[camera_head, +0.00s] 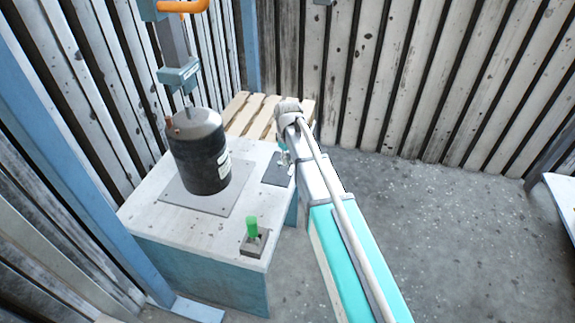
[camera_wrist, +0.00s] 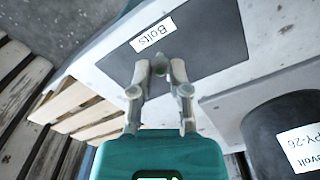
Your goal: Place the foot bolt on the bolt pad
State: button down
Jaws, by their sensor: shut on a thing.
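The bolt pad (camera_wrist: 200,45) is a dark flat rectangle with a white "Bolts" label, at the top of the wrist view. In the head view the pad (camera_head: 277,172) lies near the bench's right edge. My gripper (camera_wrist: 160,66) is over the pad, its fingertips close together, shut on a small grey piece, which I take as the foot bolt. The fingers hide most of the bolt. I cannot tell whether it touches the pad. In the head view my gripper (camera_head: 284,158) is small, at the pad's edge.
A black cylindrical housing (camera_head: 202,155) stands on a grey plate (camera_head: 180,198) left of the pad, below a blue-grey column fixture (camera_head: 178,74). A green-topped block (camera_head: 253,238) is at the front of the white bench (camera_head: 170,230). A wooden pallet (camera_head: 262,114) lies behind.

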jog(key=shift+f+b, duration=0.4)
jog(key=shift+f, duration=0.3)
jog(key=shift+f, duration=0.1)
jog(key=c, duration=0.6)
grip_release()
notch_tip(320, 180, up, 12)
jog(key=p, duration=1.2)
dwell(0.3)
